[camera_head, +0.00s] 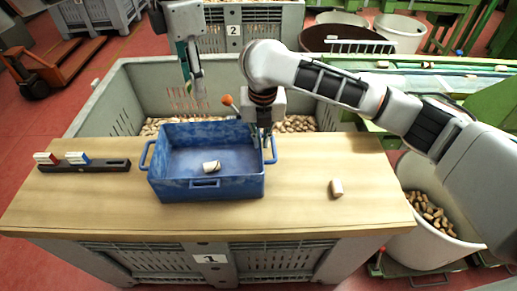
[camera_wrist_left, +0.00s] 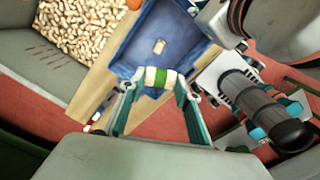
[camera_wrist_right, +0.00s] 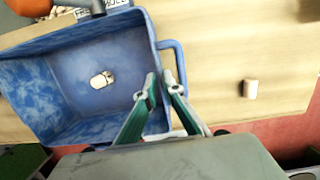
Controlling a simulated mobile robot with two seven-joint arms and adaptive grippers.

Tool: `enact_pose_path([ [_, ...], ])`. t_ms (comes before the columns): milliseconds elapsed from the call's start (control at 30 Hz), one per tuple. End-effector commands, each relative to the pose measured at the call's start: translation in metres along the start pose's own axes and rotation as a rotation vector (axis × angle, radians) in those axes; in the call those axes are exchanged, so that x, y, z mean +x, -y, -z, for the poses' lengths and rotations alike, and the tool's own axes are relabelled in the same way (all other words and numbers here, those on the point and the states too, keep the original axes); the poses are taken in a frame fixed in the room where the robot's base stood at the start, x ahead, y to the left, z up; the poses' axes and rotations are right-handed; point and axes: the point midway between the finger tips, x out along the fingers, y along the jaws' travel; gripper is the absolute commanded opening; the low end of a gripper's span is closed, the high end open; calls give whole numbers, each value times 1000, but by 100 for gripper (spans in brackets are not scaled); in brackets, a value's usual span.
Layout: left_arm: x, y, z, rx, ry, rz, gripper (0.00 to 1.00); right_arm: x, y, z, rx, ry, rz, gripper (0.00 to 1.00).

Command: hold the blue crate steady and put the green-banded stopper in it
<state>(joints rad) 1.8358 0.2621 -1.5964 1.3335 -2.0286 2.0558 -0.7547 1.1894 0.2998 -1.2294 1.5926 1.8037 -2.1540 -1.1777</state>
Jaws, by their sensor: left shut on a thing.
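The blue crate (camera_head: 165,188) stands on the wooden table, with one pale stopper (camera_head: 211,166) lying on its floor. My left gripper (camera_wrist_left: 160,78) is shut on the green-banded stopper (camera_wrist_left: 151,76), seen in the left wrist view with its green band between white ends. In the head view my left gripper (camera_head: 198,96) hangs above the crate's back side; the stopper there is too small to make out. My right gripper (camera_wrist_right: 161,78) is at the crate's right wall, beside the side handle (camera_wrist_right: 181,68). Its fingers straddle the wall rim, nearly together.
A loose stopper (camera_head: 336,187) lies right of the crate on bare table. Behind the table is a grey bin (camera_head: 130,88) with many corks; a white bucket (camera_head: 400,240) stands at right.

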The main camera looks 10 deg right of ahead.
Motion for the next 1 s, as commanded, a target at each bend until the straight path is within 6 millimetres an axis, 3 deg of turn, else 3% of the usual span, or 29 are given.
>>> enact_pose_path([
  [200,0,0,0,1,0,0,25,39,0,1,2,-3,1,8],
  [400,0,0,0,1,0,0,25,60,0,0,1,-1,0,8],
  [833,0,0,0,1,0,0,25,67,0,0,0,1,0,8],
  [867,0,0,0,1,0,0,25,67,0,0,0,1,0,0],
  [1000,0,0,0,1,0,0,25,67,0,0,0,1,1,0],
])
